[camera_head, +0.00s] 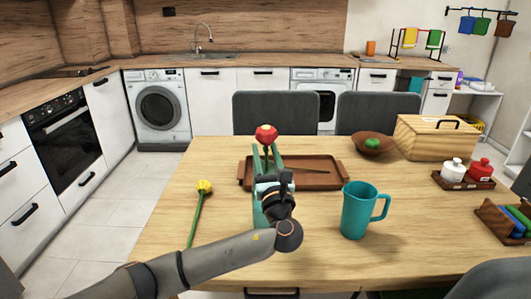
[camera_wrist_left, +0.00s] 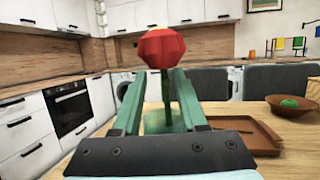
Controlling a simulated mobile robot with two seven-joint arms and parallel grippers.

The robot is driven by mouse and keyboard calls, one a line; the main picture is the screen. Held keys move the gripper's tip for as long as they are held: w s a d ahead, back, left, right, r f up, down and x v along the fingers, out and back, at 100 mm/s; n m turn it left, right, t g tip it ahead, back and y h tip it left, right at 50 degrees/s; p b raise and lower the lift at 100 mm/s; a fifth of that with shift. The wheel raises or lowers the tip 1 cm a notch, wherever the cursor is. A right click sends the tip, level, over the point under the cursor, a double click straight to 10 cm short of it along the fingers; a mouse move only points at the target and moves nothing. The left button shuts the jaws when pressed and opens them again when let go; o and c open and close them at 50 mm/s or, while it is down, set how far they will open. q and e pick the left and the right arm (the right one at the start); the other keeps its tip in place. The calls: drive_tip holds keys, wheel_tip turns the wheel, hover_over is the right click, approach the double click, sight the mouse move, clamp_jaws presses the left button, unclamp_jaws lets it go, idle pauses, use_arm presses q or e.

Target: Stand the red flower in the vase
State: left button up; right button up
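The red flower (camera_head: 266,134) is upright, its head above the fingertips of my left gripper (camera_head: 267,155). In the left wrist view, the red head (camera_wrist_left: 162,47) is in front of the gripper and its green stem runs down between the two green fingers. The fingers stand apart, with a gap around the stem, so the gripper looks open. A translucent green vase (camera_head: 258,208) stands on the table, partly hidden by my gripper. In the left wrist view, the vase (camera_wrist_left: 163,122) shows low between the fingers, and the stem appears to reach down into it. My right gripper is out of view.
A yellow flower (camera_head: 203,187) lies on the table to the left. A teal jug (camera_head: 358,210) stands close on the right. A brown tray (camera_head: 325,183) lies behind my gripper. A bowl (camera_head: 372,144), bread box (camera_head: 438,138) and jar set (camera_head: 466,181) are farther right.

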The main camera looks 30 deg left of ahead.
use_arm(q)
drive_tip(key=v, duration=1.2)
drive_tip(key=shift+s+d, duration=0.2)
idle(0.9)
drive_tip(key=shift+f, duration=0.1)
